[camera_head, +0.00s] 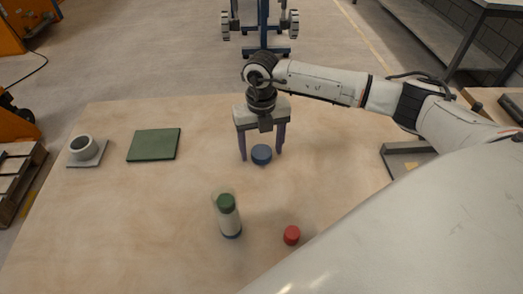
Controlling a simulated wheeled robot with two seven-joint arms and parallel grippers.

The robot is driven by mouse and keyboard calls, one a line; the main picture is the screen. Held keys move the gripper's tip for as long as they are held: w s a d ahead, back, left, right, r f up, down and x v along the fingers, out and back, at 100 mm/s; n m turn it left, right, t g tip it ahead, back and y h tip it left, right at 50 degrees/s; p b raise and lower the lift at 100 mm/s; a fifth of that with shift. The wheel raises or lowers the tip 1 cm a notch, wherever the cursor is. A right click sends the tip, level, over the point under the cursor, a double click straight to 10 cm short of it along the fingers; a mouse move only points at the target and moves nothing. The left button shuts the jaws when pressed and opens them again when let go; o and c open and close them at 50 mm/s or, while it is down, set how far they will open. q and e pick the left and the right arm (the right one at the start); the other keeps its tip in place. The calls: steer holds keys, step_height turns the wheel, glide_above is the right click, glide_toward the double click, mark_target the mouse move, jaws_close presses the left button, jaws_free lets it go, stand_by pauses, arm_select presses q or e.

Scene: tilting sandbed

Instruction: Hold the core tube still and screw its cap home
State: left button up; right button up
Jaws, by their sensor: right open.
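The core tube (229,218) stands upright, or nearly so, on the sandy surface at the front middle. It is clear with pale contents, a green part near the top and a dark blue foot. A blue cap (261,155) lies on the sand behind the tube and a little to the right. My right gripper (262,152) points down over the blue cap with its purple fingers open, one on each side. I see gaps between the fingers and the cap. A red cap (291,235) lies right of the tube's foot. My left gripper is out of view.
A green square pad (154,145) lies at the left. Left of it a grey ring holder (83,148) sits on a flat base. A grey tray (398,150) lies at the right, partly hidden by my arm. The sand (120,220) at front left is clear.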

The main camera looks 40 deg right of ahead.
mark_target(262, 151)
steer(key=c, duration=1.1)
step_height(262, 151, up, 10)
steer(key=shift+r+b, duration=0.1)
steer(key=shift+b, duration=0.45)
